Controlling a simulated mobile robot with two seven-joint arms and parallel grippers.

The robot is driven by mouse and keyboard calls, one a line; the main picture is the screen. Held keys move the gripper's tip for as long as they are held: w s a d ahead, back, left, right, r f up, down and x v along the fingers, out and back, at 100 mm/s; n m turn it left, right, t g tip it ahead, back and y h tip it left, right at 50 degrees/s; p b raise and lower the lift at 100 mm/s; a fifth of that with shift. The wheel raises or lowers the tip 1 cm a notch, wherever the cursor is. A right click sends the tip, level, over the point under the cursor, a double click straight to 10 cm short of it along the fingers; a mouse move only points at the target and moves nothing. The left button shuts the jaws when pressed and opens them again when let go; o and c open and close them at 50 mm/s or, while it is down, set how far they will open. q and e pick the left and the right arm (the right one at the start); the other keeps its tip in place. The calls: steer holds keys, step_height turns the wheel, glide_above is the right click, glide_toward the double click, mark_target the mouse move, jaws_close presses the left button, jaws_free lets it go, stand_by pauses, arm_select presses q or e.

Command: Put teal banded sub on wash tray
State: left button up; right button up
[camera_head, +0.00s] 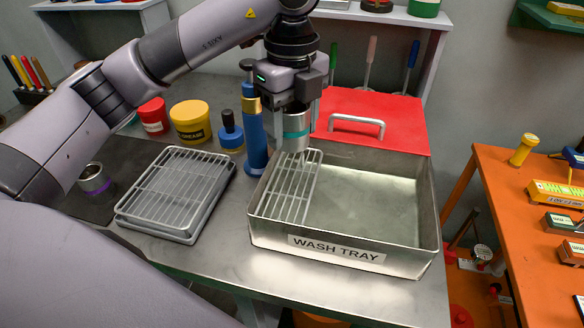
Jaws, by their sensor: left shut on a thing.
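The teal banded sub (297,128) is a silver cylinder with a teal band, held upright in my left gripper (297,108). The gripper is shut on it. The sub hangs over the back left part of the wash tray (408,262), a metal basin with a "WASH TRAY" label on its front wall. A white wire rack (290,190) sits in the left part of the tray, below the sub. The rest of the tray floor is bare. The sub's lower end looks close to the rack's back edge; I cannot tell if they touch. My right gripper is not in view.
A blue cylinder (255,140) stands close at the tray's back left. A red lid (390,108) with a handle is behind the tray. Left are a rack tray (172,190), a purple banded sub (94,178) and a yellow tub (190,122). An orange table (535,250) stands right.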

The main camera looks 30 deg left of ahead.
mark_target(292, 181)
arm_select(q)
step_height(292, 181, down, 8)
steer(key=shift+f, duration=0.2)
stand_by(0.3)
steer(key=shift+f, duration=0.2)
steer(key=o, duration=1.3)
steer(key=shift+c, duration=0.2)
step_height(292, 181, up, 12)
steer(key=shift+r+p, duration=0.2)
steer(key=shift+p, duration=0.1)
